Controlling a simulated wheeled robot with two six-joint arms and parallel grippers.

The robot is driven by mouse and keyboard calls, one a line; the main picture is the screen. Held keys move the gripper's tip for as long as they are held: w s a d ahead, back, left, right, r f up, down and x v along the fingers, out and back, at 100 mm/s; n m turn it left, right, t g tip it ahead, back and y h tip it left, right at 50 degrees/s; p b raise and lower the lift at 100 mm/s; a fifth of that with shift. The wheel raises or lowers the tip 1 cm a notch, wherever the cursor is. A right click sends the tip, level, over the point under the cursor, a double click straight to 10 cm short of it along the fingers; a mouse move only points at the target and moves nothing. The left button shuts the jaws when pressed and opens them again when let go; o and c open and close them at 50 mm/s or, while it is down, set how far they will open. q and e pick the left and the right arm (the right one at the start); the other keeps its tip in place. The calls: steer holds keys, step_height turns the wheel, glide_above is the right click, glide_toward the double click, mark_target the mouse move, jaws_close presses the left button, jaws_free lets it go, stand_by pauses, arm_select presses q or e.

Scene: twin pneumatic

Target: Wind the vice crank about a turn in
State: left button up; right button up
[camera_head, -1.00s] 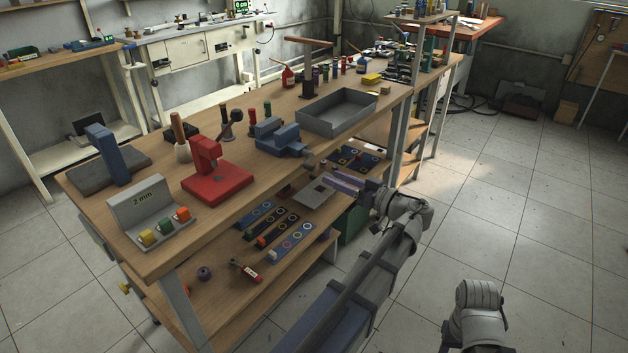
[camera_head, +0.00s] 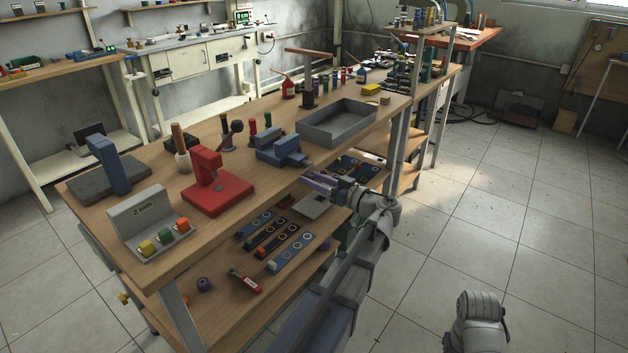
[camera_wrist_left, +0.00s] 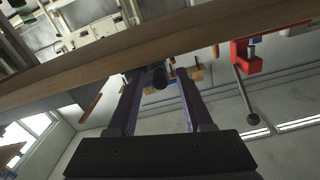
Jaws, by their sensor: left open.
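The blue vice (camera_head: 279,146) sits at the front edge of the wooden bench, its front end facing my left arm. My left gripper (camera_head: 312,182) is open and empty, just in front of and below the vice's front end. In the left wrist view its two purple fingers (camera_wrist_left: 158,105) stand apart, below the bench edge. A dark round end (camera_wrist_left: 160,78), likely part of the vice crank, shows between the fingertips; I cannot tell its distance, and no contact shows. The crank handle is hard to make out in the head view. My right gripper is out of view.
A red press (camera_head: 213,185) stands left of the vice and a grey tray (camera_head: 336,124) right of it. The bench edge (camera_wrist_left: 120,60) crosses close above the fingers. A lower shelf holds several patterned strips (camera_head: 291,250).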

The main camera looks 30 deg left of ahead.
arm_select(q)
jaws_close()
stand_by(0.4)
steer(key=shift+r, duration=0.1)
steer(key=w+r+m+p, duration=0.1)
steer(key=w+m, duration=0.3)
steer(key=m, duration=1.2)
steer(key=w+r+m+p, duration=0.1)
steer(key=w+m, duration=0.3)
steer(key=m, duration=1.3)
steer(key=shift+w+d, duration=0.2)
steer(key=shift+d, duration=0.2)
